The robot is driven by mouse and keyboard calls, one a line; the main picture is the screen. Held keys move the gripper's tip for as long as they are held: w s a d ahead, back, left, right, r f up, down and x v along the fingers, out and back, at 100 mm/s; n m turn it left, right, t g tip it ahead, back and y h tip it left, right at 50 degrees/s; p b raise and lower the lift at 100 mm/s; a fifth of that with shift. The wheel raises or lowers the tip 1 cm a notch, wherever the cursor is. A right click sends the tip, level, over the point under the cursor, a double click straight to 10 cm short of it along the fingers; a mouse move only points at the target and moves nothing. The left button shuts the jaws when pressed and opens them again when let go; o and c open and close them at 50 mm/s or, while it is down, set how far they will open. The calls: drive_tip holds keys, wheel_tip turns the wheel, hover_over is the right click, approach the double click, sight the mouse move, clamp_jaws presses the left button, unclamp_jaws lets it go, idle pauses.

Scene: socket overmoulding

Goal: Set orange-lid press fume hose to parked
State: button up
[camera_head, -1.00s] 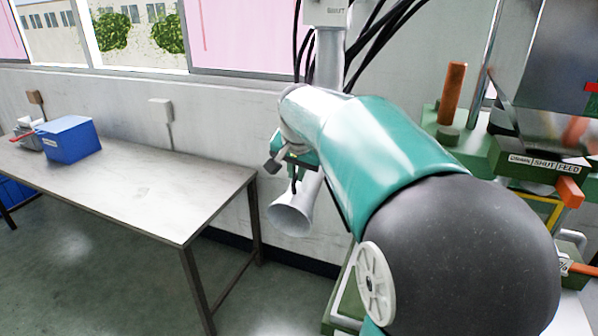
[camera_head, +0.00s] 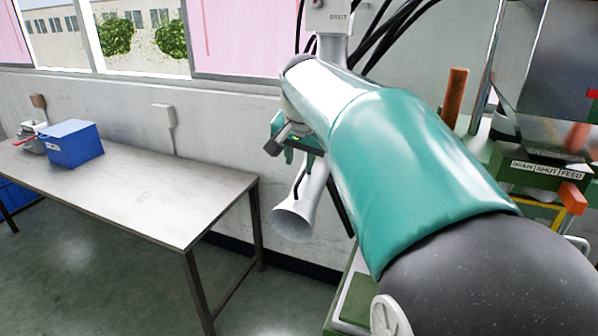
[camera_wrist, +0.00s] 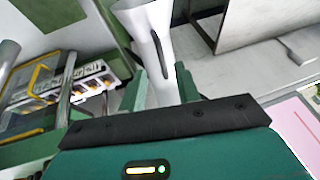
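The fume hose is a pale grey pipe with a flared nozzle (camera_head: 294,218), hanging in front of the wall at the press's left side. A dark bar-like handle (camera_wrist: 158,55) runs along the nozzle in the wrist view. My gripper (camera_wrist: 162,76) is open, its two green fingers apart. The pipe (camera_wrist: 153,25) passes beyond and between the fingertips, with the handle close ahead of them; I cannot tell whether they touch. In the head view my gripper (camera_head: 290,150) is just above the flare, and my arm hides much of the pipe. I see no orange lid clearly.
The green press (camera_head: 500,165) with a drain/shut/feed label and orange handles stands at the right. A metal table (camera_head: 190,205) with a blue box (camera_head: 75,143) is at the left. Black cables (camera_head: 385,35) hang behind my arm. The floor between is clear.

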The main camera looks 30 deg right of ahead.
drive_tip(key=v, duration=0.7)
drive_tip(key=s+a+f+n+t+y, duration=0.1)
drive_tip(key=s+a+f+n+y, duration=0.1)
drive_tip(key=s+a+f+n, duration=0.8)
drive_tip(key=s+a+f, duration=0.5)
drive_tip(key=s+f, duration=0.3)
drive_tip(key=f, duration=0.1)
drive_tip(key=shift+s+a, duration=0.15)
drive_tip(key=shift+s, duration=0.2)
